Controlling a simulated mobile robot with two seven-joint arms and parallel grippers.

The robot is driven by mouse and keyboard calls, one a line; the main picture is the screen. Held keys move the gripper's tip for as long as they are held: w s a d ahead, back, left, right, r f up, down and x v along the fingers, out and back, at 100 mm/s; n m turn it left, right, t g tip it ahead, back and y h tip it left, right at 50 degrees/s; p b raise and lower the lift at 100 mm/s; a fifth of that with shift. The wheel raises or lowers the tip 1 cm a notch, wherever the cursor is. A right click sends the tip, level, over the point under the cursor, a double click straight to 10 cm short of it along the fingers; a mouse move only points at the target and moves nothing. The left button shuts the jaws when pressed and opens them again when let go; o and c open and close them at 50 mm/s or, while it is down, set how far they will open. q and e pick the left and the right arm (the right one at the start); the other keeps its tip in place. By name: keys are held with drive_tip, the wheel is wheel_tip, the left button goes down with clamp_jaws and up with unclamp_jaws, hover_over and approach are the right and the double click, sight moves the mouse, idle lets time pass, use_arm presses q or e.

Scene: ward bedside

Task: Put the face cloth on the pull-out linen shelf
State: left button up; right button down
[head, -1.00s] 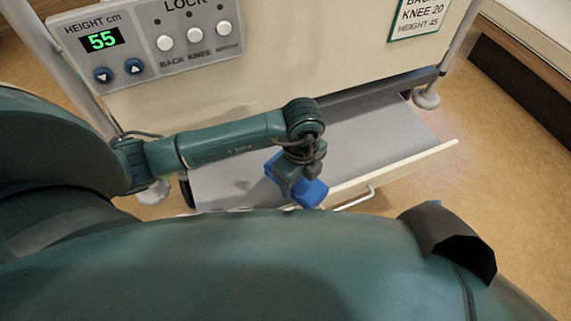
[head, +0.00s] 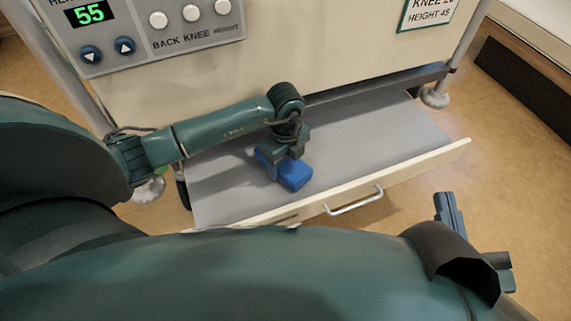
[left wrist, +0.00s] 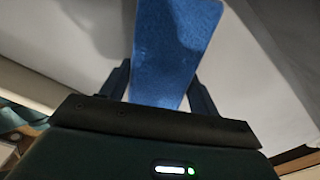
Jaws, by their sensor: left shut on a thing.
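The face cloth (head: 296,175) is a small folded blue piece. My left gripper (head: 283,160) is shut on it and holds it over the pull-out linen shelf (head: 390,133). In the left wrist view the cloth (left wrist: 172,50) sits between the two fingers of the left gripper (left wrist: 160,88). A shadow lies on the shelf to the left of the cloth; I cannot tell whether the cloth touches the surface. The shelf is pulled out and its grey surface is otherwise bare. My right gripper (head: 470,235) is partly hidden behind my own body at the lower right.
The shelf's front panel has a metal handle (head: 354,204). Behind the shelf stands the cream bed-end panel (head: 300,60) with a control box (head: 150,30) reading 55. Casters (head: 434,97) stand at its sides. Open floor (head: 510,165) lies to the right.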

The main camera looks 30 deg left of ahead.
use_arm(q)
drive_tip(key=shift+f, duration=0.15)
drive_tip(key=o, duration=1)
drive_tip(key=shift+c, duration=0.2)
use_arm(e)
drive_tip(key=shift+r, duration=0.25)
